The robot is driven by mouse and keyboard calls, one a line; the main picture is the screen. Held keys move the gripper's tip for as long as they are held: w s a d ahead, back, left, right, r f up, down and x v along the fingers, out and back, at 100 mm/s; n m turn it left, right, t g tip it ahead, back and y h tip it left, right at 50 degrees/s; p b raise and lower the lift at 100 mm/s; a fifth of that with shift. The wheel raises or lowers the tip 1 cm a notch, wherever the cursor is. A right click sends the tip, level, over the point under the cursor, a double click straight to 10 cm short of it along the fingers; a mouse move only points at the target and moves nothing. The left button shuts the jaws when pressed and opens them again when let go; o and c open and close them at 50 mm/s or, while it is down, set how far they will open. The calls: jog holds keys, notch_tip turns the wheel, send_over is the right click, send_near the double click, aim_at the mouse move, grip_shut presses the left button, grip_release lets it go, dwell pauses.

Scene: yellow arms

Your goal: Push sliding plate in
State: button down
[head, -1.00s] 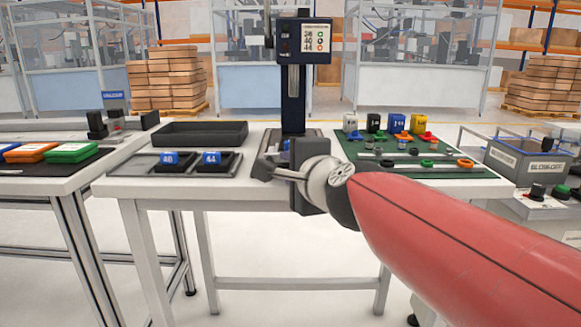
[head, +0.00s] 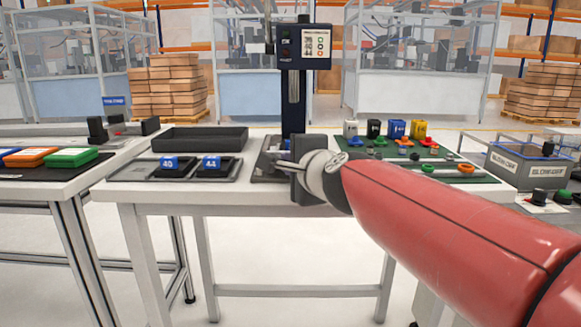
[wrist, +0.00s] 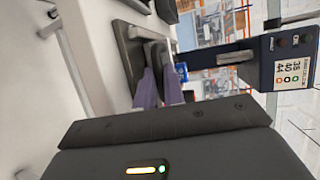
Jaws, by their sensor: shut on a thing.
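The press station (head: 293,100) stands at the back middle of the white table, with a dark column and a small screen. Its dark base with the sliding plate (head: 264,171) lies at the column's foot, partly hidden by my gripper. My gripper (head: 279,164) comes in from the right and reaches over the base. In the wrist view its two fingers (wrist: 160,88) are close together at the dark plate (wrist: 129,50), shut on the plate's edge. The exact contact is small and partly hidden by the fingers.
A holder with two blue-labelled blocks (head: 190,167) lies left of the base, with an empty black tray (head: 200,139) behind it. A green mat (head: 455,176) with coloured parts lies at right, partly behind my arm. The table's front edge is close below.

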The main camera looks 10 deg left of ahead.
jog(key=c, duration=1.5)
grip_release()
